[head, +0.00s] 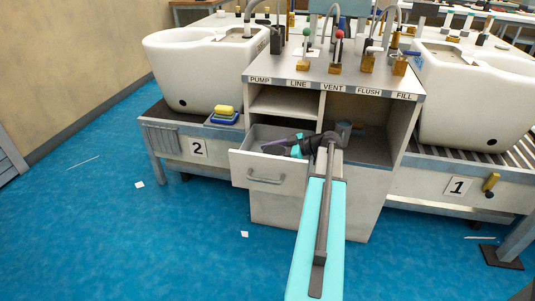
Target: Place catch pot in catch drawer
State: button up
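The open drawer (240,164), pale with a grey handle, sticks out from the middle cabinet. My arm reaches over the cabinet front, and its dark wrist end lies above the right side of the drawer. My gripper (291,146) is there, small and partly hidden by the wrist. A dark bar and turquoise parts show over the drawer opening, but whether the fingers are apart is unclear. The drawer's inside is partly hidden.
White toilet basins stand on conveyors left (205,75) and right (470,110). The cabinet top (315,70) carries taps and valves above its labels. A yellow and blue sponge stack (225,115) sits on the left conveyor's edge. Blue floor at left is mostly free, with small white scraps.

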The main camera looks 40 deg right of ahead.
jog(key=o, duration=0.4)
jog(key=shift+r, duration=0.2)
jog(key=p+v, duration=0.2)
jog(key=v, duration=1)
jog(key=shift+p, duration=0.3)
dwell(0.3)
